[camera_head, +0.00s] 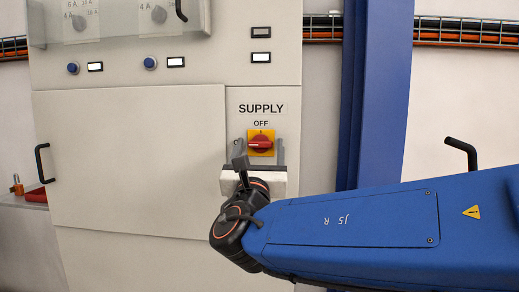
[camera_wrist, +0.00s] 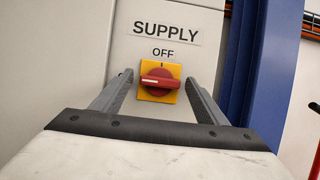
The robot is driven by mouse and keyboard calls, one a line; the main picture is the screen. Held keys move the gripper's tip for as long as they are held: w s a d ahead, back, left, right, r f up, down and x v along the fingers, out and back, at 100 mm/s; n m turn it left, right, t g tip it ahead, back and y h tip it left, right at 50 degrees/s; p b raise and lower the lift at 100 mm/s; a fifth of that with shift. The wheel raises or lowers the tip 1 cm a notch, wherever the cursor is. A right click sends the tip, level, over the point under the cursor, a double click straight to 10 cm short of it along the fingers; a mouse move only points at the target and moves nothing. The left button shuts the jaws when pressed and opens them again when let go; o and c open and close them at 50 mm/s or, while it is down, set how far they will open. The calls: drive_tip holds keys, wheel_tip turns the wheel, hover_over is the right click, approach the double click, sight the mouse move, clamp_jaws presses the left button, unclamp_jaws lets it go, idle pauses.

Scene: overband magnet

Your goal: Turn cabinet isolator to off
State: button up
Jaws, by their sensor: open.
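The cabinet isolator is a red rotary handle (camera_head: 260,143) on a yellow square plate, below the words SUPPLY and OFF on the pale cabinet. In the wrist view the red handle (camera_wrist: 160,82) lies roughly horizontal, with a white mark toward its left end; the OFF mark is above it. My gripper (camera_head: 261,150) is in front of the isolator. In the wrist view my gripper (camera_wrist: 160,88) is open, with one finger on each side of the plate and gaps to the handle. Whether the fingertips reach the panel is unclear.
The cabinet door (camera_head: 130,160) has a black handle (camera_head: 42,163) at left. A blue post (camera_head: 378,100) stands close to the right of the isolator panel. Blue buttons (camera_head: 150,62) and white indicators sit above. Cable trays (camera_head: 465,32) run behind.

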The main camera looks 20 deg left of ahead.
drive_tip(key=c, duration=1.1)
drive_tip(key=shift+o, duration=0.2)
